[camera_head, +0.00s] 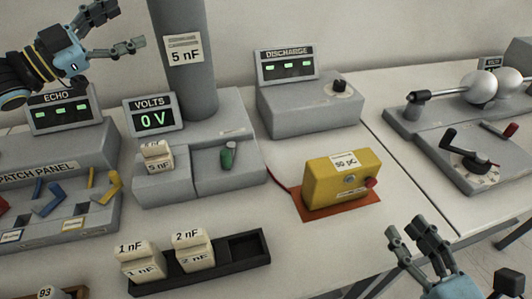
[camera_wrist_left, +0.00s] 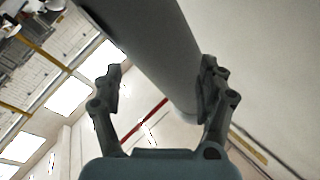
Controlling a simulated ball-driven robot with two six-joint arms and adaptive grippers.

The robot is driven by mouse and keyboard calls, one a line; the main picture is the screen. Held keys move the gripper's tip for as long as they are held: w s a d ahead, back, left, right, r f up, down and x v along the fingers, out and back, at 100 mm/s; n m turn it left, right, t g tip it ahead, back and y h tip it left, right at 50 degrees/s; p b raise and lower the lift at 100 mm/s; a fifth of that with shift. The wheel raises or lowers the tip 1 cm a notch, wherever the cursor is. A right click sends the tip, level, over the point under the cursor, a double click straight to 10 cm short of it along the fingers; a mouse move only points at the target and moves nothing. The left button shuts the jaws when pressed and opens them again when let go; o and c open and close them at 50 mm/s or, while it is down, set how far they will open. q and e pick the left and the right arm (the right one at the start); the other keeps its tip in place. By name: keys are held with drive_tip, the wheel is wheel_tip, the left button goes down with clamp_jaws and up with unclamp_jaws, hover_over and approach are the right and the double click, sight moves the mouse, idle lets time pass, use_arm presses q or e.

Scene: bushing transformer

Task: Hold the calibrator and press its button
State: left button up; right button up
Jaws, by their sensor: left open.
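My left gripper (camera_head: 128,28) is at the upper left, far from the calibrator. It is open and empty, and its two fingers show apart in the left wrist view (camera_wrist_left: 158,85).
A tall grey column (camera_head: 184,85) labelled 5 nF stands right of my left gripper. The discharge box (camera_head: 305,106) is behind the calibrator. A dark tray (camera_head: 248,248) with labelled blocks lies front left. A sphere device (camera_head: 480,130) stands right. Bare table surrounds the mat.

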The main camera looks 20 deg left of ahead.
use_arm(q)
drive_tip(key=s+d+f+m+g+h, duration=0.25)
drive_tip(key=d+f+m, duration=0.25)
drive_tip(key=d+m, duration=0.4)
drive_tip(key=s+d+f+m+g+h, duration=0.25)
drive_tip(key=d+f+m, duration=0.25)
drive_tip(key=d+m, duration=0.5)
drive_tip(key=m+g+y, duration=0.3)
drive_tip(key=m+g, duration=0.1)
drive_tip(key=m, duration=1.2)
approach(328, 177)
drive_tip(key=w+f, duration=0.3)
drive_tip(key=shift+g, duration=0.3)
drive_tip(key=x, duration=1)
drive_tip(key=shift+w+f, duration=0.2)
drive_tip(key=shift+w, duration=0.05)
drive_tip(key=shift+c, duration=0.4)
drive_tip(key=c, duration=1.4)
clamp_jaws()
use_arm(e)
drive_tip(key=shift+c, duration=0.4)
clamp_jaws()
